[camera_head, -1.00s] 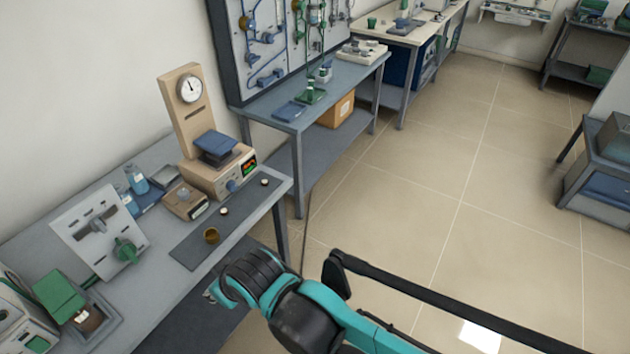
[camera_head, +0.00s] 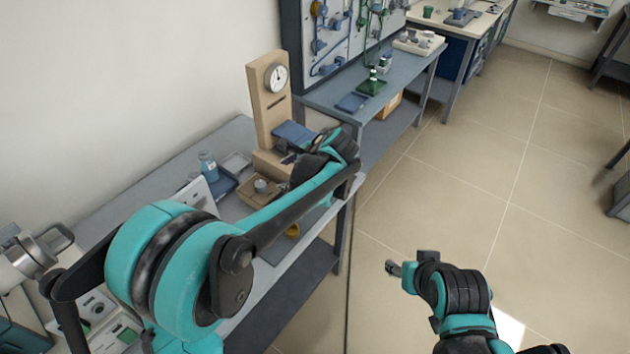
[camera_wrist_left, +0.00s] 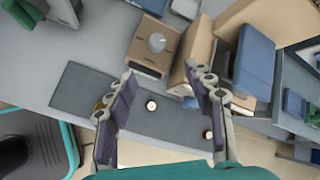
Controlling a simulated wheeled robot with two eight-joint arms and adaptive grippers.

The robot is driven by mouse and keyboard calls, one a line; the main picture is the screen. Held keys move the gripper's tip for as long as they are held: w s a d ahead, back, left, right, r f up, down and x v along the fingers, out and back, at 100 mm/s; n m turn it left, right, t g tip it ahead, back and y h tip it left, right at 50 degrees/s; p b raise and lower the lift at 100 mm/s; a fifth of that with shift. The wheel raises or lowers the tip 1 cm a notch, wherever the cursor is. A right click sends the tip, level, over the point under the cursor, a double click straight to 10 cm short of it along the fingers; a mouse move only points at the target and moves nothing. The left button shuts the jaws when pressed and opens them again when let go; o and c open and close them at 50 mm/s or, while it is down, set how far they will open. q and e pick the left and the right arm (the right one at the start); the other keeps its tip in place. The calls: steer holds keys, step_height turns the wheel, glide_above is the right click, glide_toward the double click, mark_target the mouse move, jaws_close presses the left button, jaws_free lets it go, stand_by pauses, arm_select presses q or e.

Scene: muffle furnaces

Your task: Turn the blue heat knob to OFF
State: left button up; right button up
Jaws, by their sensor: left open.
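The beige device (camera_head: 268,105) with a round dial stands on the left bench. Its lower front, where a blue knob showed beside a lit display earlier, is now hidden behind my left gripper (camera_head: 308,168) in the head view. In the left wrist view, my left gripper (camera_wrist_left: 161,74) is open and empty, its two fingers spread above the bench. The beige device's base (camera_wrist_left: 178,76) lies at and behind the right-hand finger. I cannot clearly make out the blue knob there. My right gripper (camera_head: 396,268) is over the floor, apart from the bench; its jaws are unclear.
A small beige box (camera_wrist_left: 154,44) with a round grey top sits beside the device. A blue bottle (camera_head: 207,166) stands behind.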

arm_select(q)
steer(key=w+d+f+m+y, duration=0.1)
steer(key=w+d+f+m, duration=0.1)
steer(key=d+f, duration=0.1)
steer(key=w+d+f+m+t+y, duration=0.1)
steer(key=w+d+f+m+y, duration=0.1)
steer(key=d+f+m, duration=0.1)
steer(key=w+d+f+m+y+p, duration=0.1)
steer(key=w+d+f+m, duration=0.2)
steer(key=d+f, duration=0.2)
steer(key=shift+d+y, duration=0.4)
steer(key=shift+d, duration=0.5)
steer(key=shift+d+f+m, duration=0.2)
steer(key=shift+m, duration=0.2)
steer(key=shift+a+f+t, duration=0.1)
steer(key=shift+f+t, duration=0.15)
steer(key=shift+t, duration=0.05)
steer(key=b+x, duration=0.2)
steer(key=x, duration=0.4)
steer(key=shift+w+b, duration=0.1)
steer(key=shift+b, duration=0.2)
steer(key=shift+w+a+f, duration=0.15)
steer(key=shift+w+a, duration=0.15)
steer(key=shift+a, duration=0.25)
steer(key=c, duration=1.2)
